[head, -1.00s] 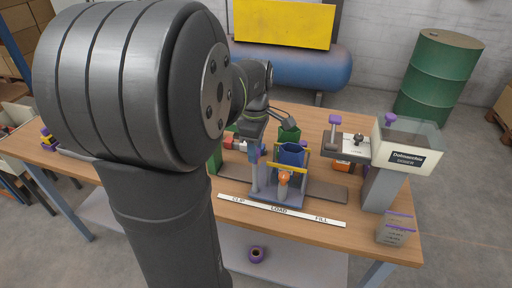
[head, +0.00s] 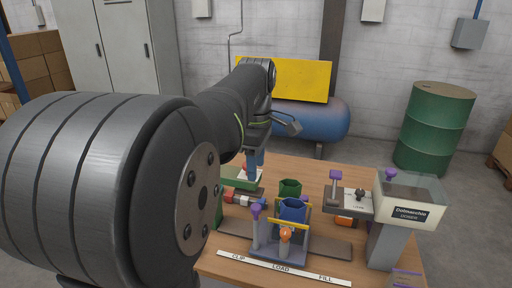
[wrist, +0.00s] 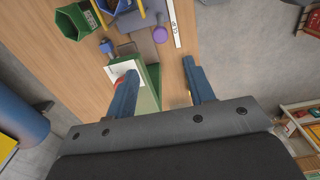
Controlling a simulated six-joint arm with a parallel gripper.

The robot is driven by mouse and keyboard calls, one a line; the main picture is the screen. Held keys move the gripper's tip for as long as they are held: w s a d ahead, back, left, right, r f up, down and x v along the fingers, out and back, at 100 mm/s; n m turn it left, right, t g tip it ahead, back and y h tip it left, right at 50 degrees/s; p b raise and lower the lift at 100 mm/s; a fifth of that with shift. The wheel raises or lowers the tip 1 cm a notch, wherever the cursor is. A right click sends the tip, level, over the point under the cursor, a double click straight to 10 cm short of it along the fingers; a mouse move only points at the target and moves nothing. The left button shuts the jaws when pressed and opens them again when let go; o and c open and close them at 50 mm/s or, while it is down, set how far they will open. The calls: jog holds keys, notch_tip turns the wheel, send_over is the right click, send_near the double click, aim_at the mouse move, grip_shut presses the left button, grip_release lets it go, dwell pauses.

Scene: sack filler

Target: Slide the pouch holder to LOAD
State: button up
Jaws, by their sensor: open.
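The pouch holder (head: 277,247) sits on the dark rail (head: 336,246), with a blue pouch (head: 292,211), a yellow bar, an orange knob (head: 286,234) and a purple-topped post (head: 256,210). Its orange knob is above the LOAD word on the white label strip (head: 230,256). My gripper (head: 255,162) is open, above and behind the holder's left side and apart from it. In the wrist view my gripper (wrist: 159,69) has its blue fingers spread, with a green-sided unit (wrist: 148,98) below; the holder shows only partly at the top.
A green bin (head: 290,187) stands behind the pouch. A green unit with a red and dark cylinder (head: 243,197) is at the left end of the rail. The doser (head: 407,212) stands right. The table (head: 335,175) is clear behind the green bin.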

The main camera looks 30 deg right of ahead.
notch_tip(320, 180, up, 4)
jog(key=r, duration=0.1)
send_over(256, 207)
jog(key=shift+w+f, duration=0.1)
jog(key=shift+f, duration=0.15)
jog(key=shift+f, duration=0.1)
notch_tip(256, 207, down, 17)
jog(key=shift+d+f, duration=0.1)
jog(key=shift+f, duration=0.1)
dwell(0.6)
jog(key=shift+r, duration=0.1)
notch_tip(256, 207, up, 17)
notch_tip(256, 207, down, 17)
jog(key=shift+f, duration=0.2)
jog(key=s+d, duration=0.9)
jog(key=s, duration=0.1)
notch_tip(256, 207, up, 16)
jog(key=shift+w+r, duration=0.2)
jog(key=shift+w, duration=0.25)
